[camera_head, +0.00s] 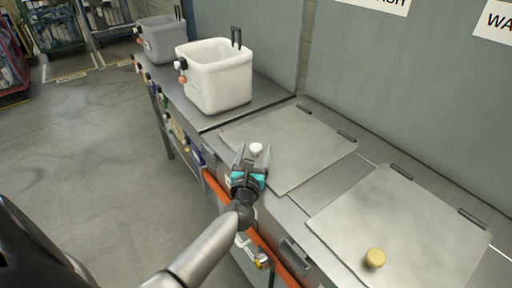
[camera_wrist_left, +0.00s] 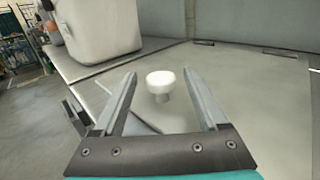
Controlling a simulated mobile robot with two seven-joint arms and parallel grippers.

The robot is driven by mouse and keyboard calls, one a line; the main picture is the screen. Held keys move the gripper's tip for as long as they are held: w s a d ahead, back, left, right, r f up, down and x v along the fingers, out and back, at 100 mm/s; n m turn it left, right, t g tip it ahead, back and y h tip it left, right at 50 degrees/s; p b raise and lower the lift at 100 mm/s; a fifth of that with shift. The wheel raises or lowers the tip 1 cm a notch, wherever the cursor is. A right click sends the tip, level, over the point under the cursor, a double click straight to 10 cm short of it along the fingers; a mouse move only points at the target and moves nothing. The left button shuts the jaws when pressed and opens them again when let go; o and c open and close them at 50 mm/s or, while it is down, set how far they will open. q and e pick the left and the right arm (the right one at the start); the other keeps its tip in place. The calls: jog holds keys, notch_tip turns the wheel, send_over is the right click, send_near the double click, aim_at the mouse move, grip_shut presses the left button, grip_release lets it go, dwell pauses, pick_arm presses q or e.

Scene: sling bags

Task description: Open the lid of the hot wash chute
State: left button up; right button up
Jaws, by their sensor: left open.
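Two flat grey lids lie shut in the metal counter. The farther lid (camera_head: 300,140) has a white knob (camera_head: 256,148) near its front edge. The nearer lid (camera_head: 400,225) has a tan knob (camera_head: 375,257). Signs on the wall are cut off, so I cannot tell which lid is the hot wash one. My left gripper (camera_head: 252,156) is open at the white knob. In the left wrist view the white knob (camera_wrist_left: 160,82) stands upright between and just beyond the open fingers (camera_wrist_left: 166,88), apart from both. My right gripper is out of view.
A white bin (camera_head: 215,80) stands on the counter beyond the lids, with a grey bin (camera_head: 162,40) behind it. A grey wall (camera_head: 400,80) rises behind the lids. An orange rail (camera_head: 268,245) runs along the counter front. Open floor (camera_head: 90,150) lies at left.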

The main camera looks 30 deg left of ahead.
pick_arm(q)
jog(key=shift+x, duration=1)
jog(key=shift+c, duration=0.2)
grip_shut()
dwell(0.6)
